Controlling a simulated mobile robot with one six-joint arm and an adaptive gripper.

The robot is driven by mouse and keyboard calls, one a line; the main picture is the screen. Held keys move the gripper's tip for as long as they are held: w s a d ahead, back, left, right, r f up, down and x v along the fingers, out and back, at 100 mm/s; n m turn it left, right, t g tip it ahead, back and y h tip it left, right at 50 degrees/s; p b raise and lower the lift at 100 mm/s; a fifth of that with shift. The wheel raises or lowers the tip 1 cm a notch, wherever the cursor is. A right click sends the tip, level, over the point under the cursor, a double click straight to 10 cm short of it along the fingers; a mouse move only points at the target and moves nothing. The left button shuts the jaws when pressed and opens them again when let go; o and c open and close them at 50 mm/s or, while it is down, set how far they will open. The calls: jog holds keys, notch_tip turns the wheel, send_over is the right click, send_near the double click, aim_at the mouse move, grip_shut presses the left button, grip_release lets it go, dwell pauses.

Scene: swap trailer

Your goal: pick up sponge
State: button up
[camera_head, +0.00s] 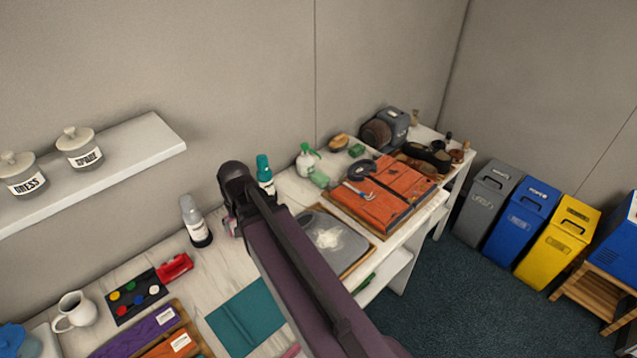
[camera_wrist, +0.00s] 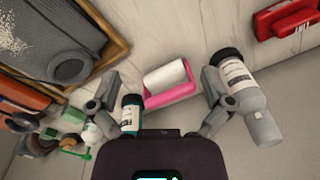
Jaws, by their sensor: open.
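A small green block (camera_head: 356,151), which looks like a sponge, lies on the far part of the table in the head view. A paler green piece (camera_head: 319,178) lies nearer, below a white spray bottle; I cannot tell which of the two is the sponge. Green items (camera_wrist: 70,140) also show small at the lower left of the wrist view. My gripper (camera_wrist: 161,75) is open and empty, its fingers spread wide. A pink holder with a white roll (camera_wrist: 170,92) appears between the fingers, apart from them. In the head view my arm hides the gripper's fingers.
A teal-capped bottle (camera_head: 264,173) and a grey bottle (camera_head: 195,220) stand near my gripper. A grey tray (camera_head: 345,262) and an orange folded item (camera_head: 385,190) lie farther right. A white shelf (camera_head: 120,155) juts from the wall at left. Bins (camera_head: 520,212) stand on the floor.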

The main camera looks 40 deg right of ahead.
jog(key=w+d+m+t+b, duration=0.1)
jog(key=w+d+m+t, duration=0.1)
jog(key=d+m, duration=1.3)
jog(key=w+d+m+t+b, duration=0.1)
jog(key=w+d+m, duration=0.4)
jog(key=d+m, duration=1)
jog(key=d+t, duration=0.1)
jog(key=d, duration=0.8)
jog(key=shift+w+f, duration=0.2)
jog(key=shift+f, duration=0.15)
jog(key=shift+f, duration=0.1)
jog(key=b, duration=0.8)
send_over(323, 179)
jog(key=s, duration=0.2)
notch_tip(323, 179, down, 8)
jog(key=shift+w+r, duration=0.1)
jog(key=shift+b+x, duration=2.4)
jog(key=shift+x, duration=0.2)
